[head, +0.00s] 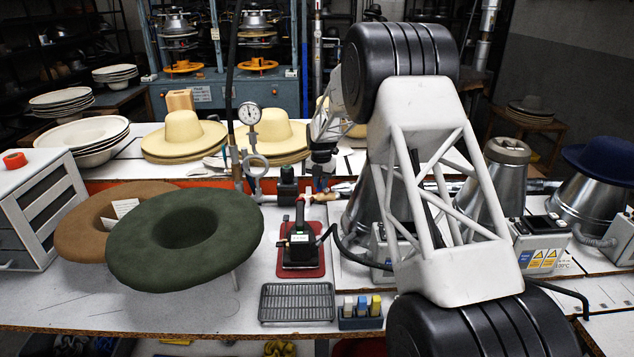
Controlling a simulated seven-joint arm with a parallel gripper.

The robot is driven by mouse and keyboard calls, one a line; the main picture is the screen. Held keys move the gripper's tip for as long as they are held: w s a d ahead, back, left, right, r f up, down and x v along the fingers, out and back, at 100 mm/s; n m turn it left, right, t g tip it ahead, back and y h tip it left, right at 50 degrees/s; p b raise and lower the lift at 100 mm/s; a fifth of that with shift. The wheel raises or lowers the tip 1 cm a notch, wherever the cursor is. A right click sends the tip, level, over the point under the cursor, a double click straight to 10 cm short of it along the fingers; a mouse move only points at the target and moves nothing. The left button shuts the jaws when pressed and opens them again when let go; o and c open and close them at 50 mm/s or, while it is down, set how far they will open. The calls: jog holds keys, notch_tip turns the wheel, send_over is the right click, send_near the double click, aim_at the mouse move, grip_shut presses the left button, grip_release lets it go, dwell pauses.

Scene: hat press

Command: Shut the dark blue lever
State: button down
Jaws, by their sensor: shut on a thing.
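My gripper (322,178) is small and dark in the head view, pointing down at the pipe fittings behind the steam iron. Its fingers are shut at the valve on the brass and metal pipe (326,197). The dark blue lever is too small and too covered by the fingers to make out clearly; its angle cannot be told. My white arm covers much of the right side of the view.
A black iron (300,245) stands on a red pad just in front of the pipe. A pressure gauge (249,114) rises to the left. A green hat (185,240) and a brown hat (90,222) fill the left front. Metal hat blocks (498,185) stand right.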

jog(key=shift+s+d+n, duration=0.15)
jog(key=shift+d+n, duration=0.25)
jog(key=shift+n, duration=0.4)
jog(key=shift+s+d+n, duration=0.1)
jog(key=shift+d+n, duration=0.25)
jog(key=shift+n, duration=0.45)
jog(key=c, duration=1)
grip_release()
jog(key=shift+c, duration=0.2)
jog(key=shift+r, duration=0.15)
notch_tip(320, 180, up, 8)
jog(key=shift+f, duration=0.2)
